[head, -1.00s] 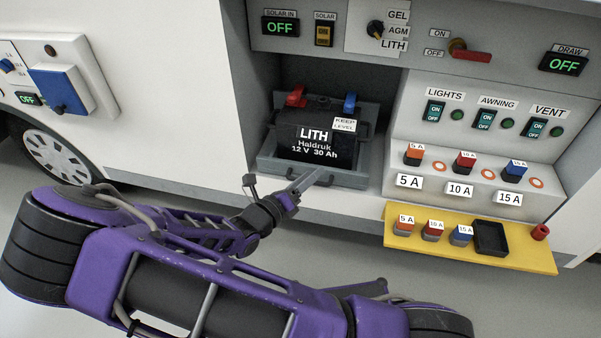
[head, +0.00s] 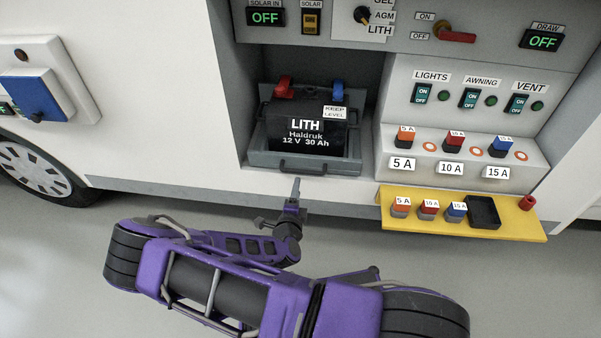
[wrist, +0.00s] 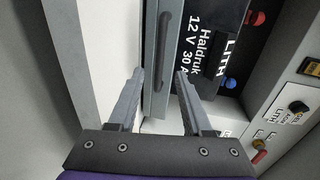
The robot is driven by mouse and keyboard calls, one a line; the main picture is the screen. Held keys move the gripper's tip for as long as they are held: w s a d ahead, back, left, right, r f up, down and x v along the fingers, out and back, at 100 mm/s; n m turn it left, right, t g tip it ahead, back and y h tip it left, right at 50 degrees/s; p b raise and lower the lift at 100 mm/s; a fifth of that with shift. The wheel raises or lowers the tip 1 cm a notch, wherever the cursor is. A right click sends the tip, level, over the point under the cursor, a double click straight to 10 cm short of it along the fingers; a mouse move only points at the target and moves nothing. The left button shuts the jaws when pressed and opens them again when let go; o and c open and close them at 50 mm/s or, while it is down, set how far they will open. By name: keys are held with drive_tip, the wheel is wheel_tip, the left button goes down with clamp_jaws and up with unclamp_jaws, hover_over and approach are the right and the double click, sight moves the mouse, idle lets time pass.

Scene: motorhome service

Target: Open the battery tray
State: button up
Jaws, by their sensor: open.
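The battery tray (head: 342,169) is a grey tray in the open bay of the vehicle's side, with a dark bar handle (head: 303,167) on its front. A black battery labelled LITH (head: 310,132) sits upright in it. My gripper (head: 296,182) is open and empty, just in front of and below the handle in the head view, with a gap showing between them. In the wrist view my gripper's two fingers (wrist: 161,74) are spread, and the handle (wrist: 163,48) lines up between their tips. I cannot tell the remaining depth there.
A yellow shelf (head: 400,228) with several fuses sticks out to the right of the bay. A fuse block (head: 385,140) and switch panel (head: 450,68) stand above it. A blue-covered box (head: 32,95) is at left. The floor in front is clear.

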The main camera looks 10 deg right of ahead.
sight(300, 170)
drive_tip(key=b+x, duration=0.1)
drive_tip(key=x, duration=0.9)
drive_tip(key=shift+w, duration=0.1)
clamp_jaws()
idle(1.1)
